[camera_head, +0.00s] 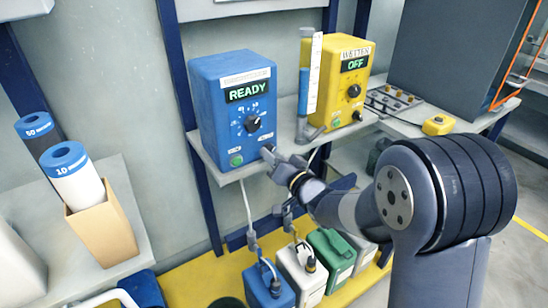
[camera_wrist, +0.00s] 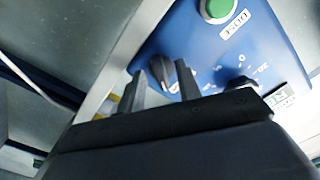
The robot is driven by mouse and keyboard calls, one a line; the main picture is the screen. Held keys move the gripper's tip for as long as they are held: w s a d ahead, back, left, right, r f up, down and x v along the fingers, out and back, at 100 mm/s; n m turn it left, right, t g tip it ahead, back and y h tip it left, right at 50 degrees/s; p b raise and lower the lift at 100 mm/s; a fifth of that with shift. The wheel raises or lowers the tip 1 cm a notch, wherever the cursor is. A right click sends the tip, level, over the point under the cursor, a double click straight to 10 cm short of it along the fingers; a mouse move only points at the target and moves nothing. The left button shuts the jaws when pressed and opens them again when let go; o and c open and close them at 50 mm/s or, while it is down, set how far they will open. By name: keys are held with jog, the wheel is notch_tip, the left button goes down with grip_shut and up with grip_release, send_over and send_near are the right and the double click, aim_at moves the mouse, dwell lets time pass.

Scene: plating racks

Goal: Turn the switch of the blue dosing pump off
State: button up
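The blue dosing pump (camera_head: 205,110) stands on a grey shelf, and its display (camera_head: 248,92) reads READY. It fills the right of the wrist view (camera_wrist: 190,45). Its small black switch (camera_wrist: 160,70) is at the panel's lower corner; in the head view my gripper largely hides it. My gripper (camera_head: 268,154) is at that corner. In the wrist view my gripper (camera_wrist: 161,74) is open, with one finger on each side of the switch; I cannot tell whether they touch it. The larger dial (camera_wrist: 241,87) and the green button (camera_wrist: 216,9) are beside it.
A yellow pump (camera_head: 325,75) reading OFF stands to the right, behind a clear tube of blue liquid (camera_head: 304,80). Canisters (camera_head: 300,270) with hoses stand below the shelf (camera_head: 220,173).

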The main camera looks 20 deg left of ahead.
jog(key=shift+c, duration=0.4)
grip_shut()
jog(key=shift+f+n+b, duration=0.15)
jog(key=shift+n+b, duration=0.25)
jog(key=shift+b, duration=0.05)
jog(key=n+b, duration=1)
jog(key=n, duration=0.3)
jog(key=shift+w+d, duration=0.1)
jog(key=shift+n, duration=0.3)
jog(key=shift+o, duration=0.4)
grip_release()
